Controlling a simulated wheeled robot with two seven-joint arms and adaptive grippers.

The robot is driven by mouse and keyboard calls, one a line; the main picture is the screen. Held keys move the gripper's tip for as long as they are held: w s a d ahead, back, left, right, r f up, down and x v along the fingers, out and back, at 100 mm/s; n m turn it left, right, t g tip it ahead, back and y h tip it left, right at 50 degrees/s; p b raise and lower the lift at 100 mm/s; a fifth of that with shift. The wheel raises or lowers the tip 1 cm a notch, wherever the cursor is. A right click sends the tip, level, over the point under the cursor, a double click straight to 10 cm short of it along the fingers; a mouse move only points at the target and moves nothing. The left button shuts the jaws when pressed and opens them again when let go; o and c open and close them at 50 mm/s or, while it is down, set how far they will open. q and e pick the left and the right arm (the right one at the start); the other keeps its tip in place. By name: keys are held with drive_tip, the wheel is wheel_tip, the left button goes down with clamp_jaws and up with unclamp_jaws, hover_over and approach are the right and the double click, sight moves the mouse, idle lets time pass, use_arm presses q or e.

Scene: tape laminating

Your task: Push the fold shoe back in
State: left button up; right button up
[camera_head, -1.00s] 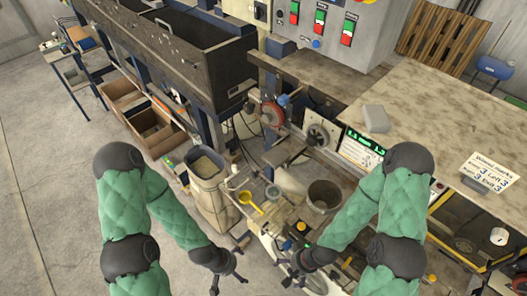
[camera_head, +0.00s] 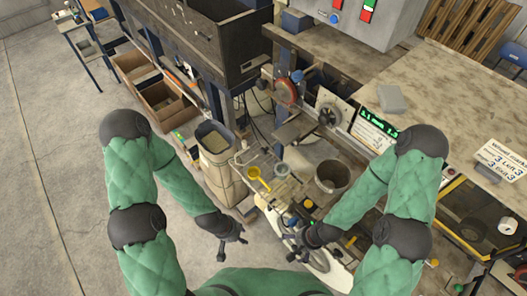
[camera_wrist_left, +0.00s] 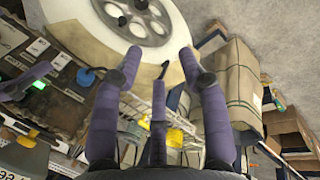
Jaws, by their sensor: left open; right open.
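I cannot pick out the fold shoe for certain among the small metal parts of the taping machine. A grey metal plate (camera_head: 294,129) juts out beside a square plate with a round hub (camera_head: 328,116). My left gripper (camera_head: 234,243) is open and empty, low in front of the machine. In the left wrist view its purple fingers (camera_wrist_left: 160,65) are spread with nothing between them. My right gripper (camera_head: 292,247) is open beside a large white wheel (camera_head: 320,262), and its fingertips are small and dark here. The wheel also shows in the left wrist view (camera_wrist_left: 112,12).
A grey bucket (camera_head: 331,178), a yellow scoop (camera_head: 256,174) and a tall paper sack (camera_head: 218,165) stand around the machine. Cardboard boxes (camera_head: 157,103) lie at the left. A worktop (camera_head: 450,105) fills the right. Bare floor (camera_head: 50,200) is free at the left.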

use_arm(q)
drive_tip(key=w+a+n+b, duration=0.1)
drive_tip(key=w+n, duration=0.1)
drive_tip(key=w+a+r+n, duration=0.1)
drive_tip(key=w+n, duration=0.1)
drive_tip(key=w+a+r+n+b, duration=0.1)
drive_tip(key=w+n, duration=0.1)
drive_tip(key=shift+t+y+b, duration=0.3)
drive_tip(key=shift+t, duration=0.1)
clamp_jaws()
drive_tip(key=w+a+r+n+t+h+b, duration=0.1)
drive_tip(key=w+r+n+t+h+b, duration=0.15)
drive_tip(key=w+r+n, duration=0.5)
drive_tip(key=w+r+n+t+h+b, duration=0.1)
drive_tip(key=w+r+n+t+b, duration=0.3)
drive_tip(key=r+n, duration=0.6)
drive_tip(key=w+d+f+g+b, duration=0.1)
drive_tip(key=w+d+f+b, duration=0.1)
drive_tip(key=w+d+f, duration=0.3)
drive_tip(key=shift+w+d+f, duration=0.15)
drive_tip(key=shift+w+d, duration=1.35)
drive_tip(key=shift+w, duration=0.3)
